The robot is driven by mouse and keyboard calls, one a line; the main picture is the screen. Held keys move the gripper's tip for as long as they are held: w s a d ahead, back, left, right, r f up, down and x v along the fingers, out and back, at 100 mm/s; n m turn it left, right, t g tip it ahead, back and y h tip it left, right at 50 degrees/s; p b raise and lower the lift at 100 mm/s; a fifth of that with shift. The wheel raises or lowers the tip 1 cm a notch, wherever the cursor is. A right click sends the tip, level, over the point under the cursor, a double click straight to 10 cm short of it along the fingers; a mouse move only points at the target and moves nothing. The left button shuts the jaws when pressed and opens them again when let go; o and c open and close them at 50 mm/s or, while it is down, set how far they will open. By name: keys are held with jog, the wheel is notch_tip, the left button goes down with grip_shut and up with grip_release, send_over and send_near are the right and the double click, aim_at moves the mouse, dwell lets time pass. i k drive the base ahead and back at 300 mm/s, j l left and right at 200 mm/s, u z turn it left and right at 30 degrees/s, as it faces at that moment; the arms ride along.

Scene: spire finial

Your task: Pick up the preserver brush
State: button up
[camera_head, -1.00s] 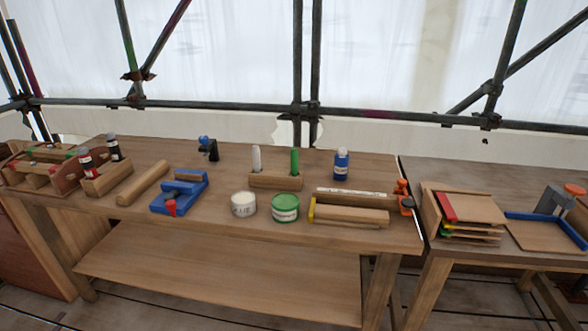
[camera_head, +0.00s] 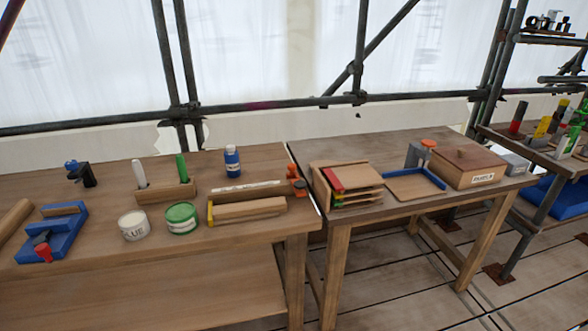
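Two upright brush-like handles stand in a wooden block (camera_head: 166,193) on the left bench: a green handle (camera_head: 182,168) on the right and a white handle (camera_head: 139,173) on the left. Their lower ends are hidden in the block. No label marks either as the preserver brush. A green tin (camera_head: 182,218) with a label too small to read stands in front of the block, beside a white tin (camera_head: 133,225) whose label looks like "GLUE". My gripper is not in view.
A blue bottle (camera_head: 232,161) stands right of the block. A blue clamp-like tool (camera_head: 52,232) lies at left. A long wooden piece (camera_head: 248,208) lies front right. A second bench (camera_head: 375,217) holds a box of boards (camera_head: 345,183) and a labelled chest (camera_head: 467,165).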

aim_at(179, 159)
jog(key=i+u, duration=0.1)
jog(key=u, duration=0.6)
jog(key=i+u, duration=0.45)
jog(key=i+l+u, duration=0.45)
jog(key=i, duration=0.2)
jog(key=j, duration=0.1)
